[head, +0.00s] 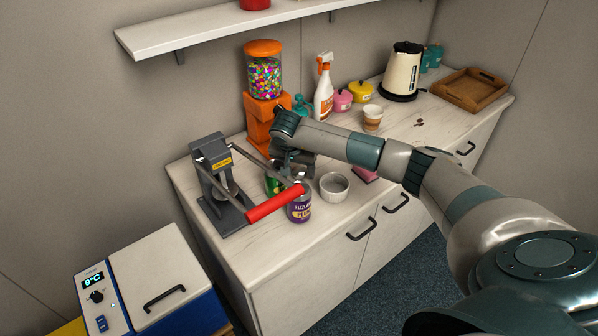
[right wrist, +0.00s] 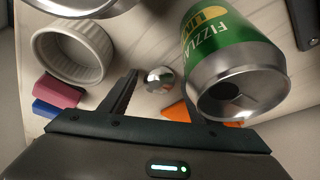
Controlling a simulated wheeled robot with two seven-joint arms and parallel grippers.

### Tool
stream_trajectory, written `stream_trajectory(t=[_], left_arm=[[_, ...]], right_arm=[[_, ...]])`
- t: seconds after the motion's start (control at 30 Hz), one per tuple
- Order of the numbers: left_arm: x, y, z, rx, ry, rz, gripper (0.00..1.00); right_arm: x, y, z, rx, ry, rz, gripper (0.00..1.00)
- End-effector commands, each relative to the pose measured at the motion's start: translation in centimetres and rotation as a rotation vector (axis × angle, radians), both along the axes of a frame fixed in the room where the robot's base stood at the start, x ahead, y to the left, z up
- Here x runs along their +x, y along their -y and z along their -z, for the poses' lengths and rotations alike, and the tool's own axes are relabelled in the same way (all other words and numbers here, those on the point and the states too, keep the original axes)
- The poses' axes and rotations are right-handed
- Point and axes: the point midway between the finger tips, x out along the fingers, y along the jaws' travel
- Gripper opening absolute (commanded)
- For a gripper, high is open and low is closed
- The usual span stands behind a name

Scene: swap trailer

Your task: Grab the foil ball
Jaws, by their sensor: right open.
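The foil ball (right wrist: 159,79) is a small shiny silver sphere on the pale counter in the right wrist view. I cannot make it out in the head view, where my right gripper and the cans cover that area. My right gripper (head: 291,166) is low over the counter, behind the red-handled press. In the right wrist view its left finger shows dark beside the ball, and the other finger is largely hidden by the green can. The jaws are open, and the ball lies ahead between them, with no clear contact. My left gripper is not in view.
A green can (right wrist: 232,45) stands close right of the ball; a white ramekin (right wrist: 72,52) is to its left. A purple can (head: 299,207) and the press's red handle (head: 274,204) are near my gripper. An orange candy dispenser (head: 258,122) stands behind.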

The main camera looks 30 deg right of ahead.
Motion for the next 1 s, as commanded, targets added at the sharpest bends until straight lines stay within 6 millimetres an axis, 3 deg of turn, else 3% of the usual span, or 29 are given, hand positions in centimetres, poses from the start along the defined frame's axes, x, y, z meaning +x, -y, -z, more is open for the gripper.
stream_trajectory(t=[0.33,0.5,1.0], left_arm=[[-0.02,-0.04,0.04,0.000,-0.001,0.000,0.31],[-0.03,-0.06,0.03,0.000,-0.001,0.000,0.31],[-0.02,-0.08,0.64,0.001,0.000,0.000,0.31]], right_arm=[[0.01,0.00,-0.04,0.000,0.000,0.000,0.54],[0.01,-0.01,-0.05,0.000,0.000,0.000,0.13],[0.12,0.02,-0.78,0.000,0.003,-0.001,0.13]])
